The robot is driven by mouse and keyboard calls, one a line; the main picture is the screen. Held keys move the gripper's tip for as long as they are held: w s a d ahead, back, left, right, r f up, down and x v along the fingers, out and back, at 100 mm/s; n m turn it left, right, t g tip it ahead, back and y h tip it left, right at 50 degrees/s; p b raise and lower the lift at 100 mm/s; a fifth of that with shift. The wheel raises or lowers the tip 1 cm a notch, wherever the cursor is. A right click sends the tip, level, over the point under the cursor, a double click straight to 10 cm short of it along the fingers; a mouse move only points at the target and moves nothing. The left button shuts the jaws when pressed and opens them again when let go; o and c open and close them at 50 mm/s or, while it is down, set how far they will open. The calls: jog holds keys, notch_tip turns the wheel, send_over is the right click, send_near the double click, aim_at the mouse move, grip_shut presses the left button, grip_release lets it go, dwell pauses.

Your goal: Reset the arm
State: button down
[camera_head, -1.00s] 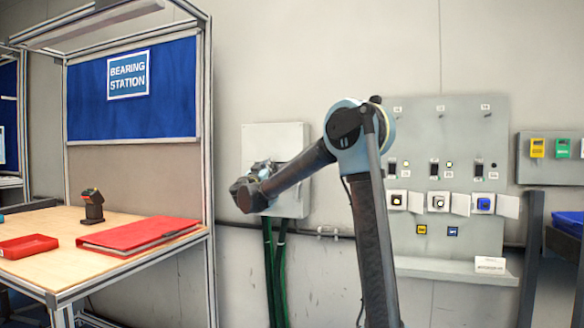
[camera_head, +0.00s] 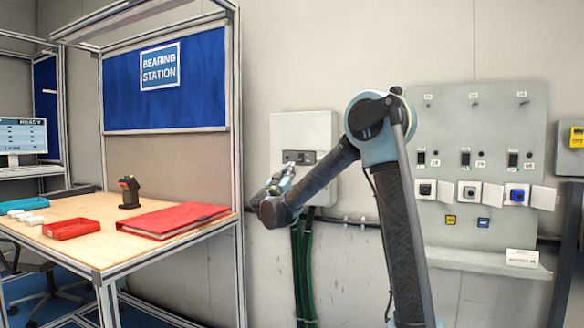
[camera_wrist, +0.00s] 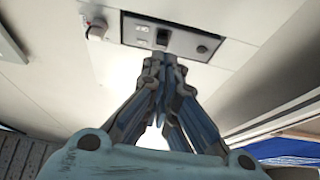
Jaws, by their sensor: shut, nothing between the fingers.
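My arm rises in the middle of the head view, bent at a blue-grey elbow, with its forearm reaching down to the left. My gripper (camera_head: 290,167) is at the end of it, tilted up and in front of a grey wall box (camera_head: 318,130) with a dark switch strip. In the wrist view my gripper (camera_wrist: 163,65) has its fingers together with nothing between them. The fingertips appear just below a dark panel with a black switch (camera_wrist: 176,42); I cannot tell if they touch it.
A wooden bench (camera_head: 85,210) on the left holds a black scanner (camera_head: 130,192), a red folder (camera_head: 172,219), a red tray (camera_head: 71,228) and a teal tray (camera_head: 22,205). A monitor (camera_head: 22,136) stands behind. A grey switch panel (camera_head: 470,110) is on the wall at right.

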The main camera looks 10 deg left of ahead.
jog(key=shift+s+a+f, duration=0.2)
jog(key=shift+s+f, duration=0.2)
